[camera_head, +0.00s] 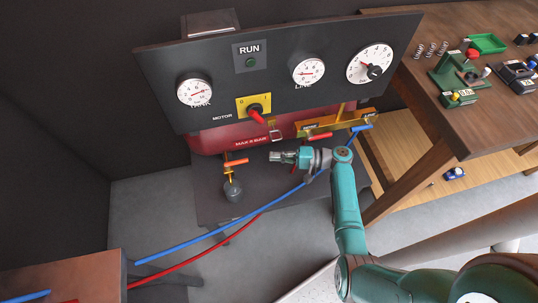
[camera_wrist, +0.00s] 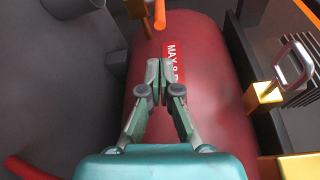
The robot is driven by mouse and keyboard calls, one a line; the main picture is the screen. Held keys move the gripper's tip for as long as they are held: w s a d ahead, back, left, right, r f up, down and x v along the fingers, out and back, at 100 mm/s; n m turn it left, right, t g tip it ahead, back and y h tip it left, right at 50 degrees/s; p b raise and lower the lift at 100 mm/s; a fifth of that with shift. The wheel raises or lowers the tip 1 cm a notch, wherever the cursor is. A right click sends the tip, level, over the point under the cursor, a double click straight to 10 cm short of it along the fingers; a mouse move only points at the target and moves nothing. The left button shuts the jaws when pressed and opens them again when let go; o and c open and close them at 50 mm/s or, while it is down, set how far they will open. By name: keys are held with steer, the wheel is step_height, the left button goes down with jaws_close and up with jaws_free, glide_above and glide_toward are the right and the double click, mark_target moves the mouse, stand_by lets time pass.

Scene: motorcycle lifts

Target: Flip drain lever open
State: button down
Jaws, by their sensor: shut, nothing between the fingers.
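The drain lever (camera_head: 236,162) is an orange handle on a brass fitting low at the left end of the red tank. It lies roughly crosswise in the head view, above a small grey pot (camera_head: 233,190). The orange lever also shows at the top edge of the wrist view (camera_wrist: 159,14), partly cut off. My gripper (camera_head: 273,156) is shut and empty, in front of the tank and to the right of the lever, apart from it. In the wrist view its closed fingertips (camera_wrist: 158,68) appear over the red tank, below the lever.
The red tank (camera_head: 205,141) sits under a black gauge panel (camera_head: 219,68). A brass manifold (camera_head: 342,123) with red and blue handles is to the right. Blue (camera_head: 215,230) and red (camera_head: 215,243) hoses cross the floor. A wooden workbench (camera_head: 440,115) stands at the right.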

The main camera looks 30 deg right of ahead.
mark_target(236, 162)
steer(key=x, duration=0.8)
steer(key=shift+a, duration=0.25)
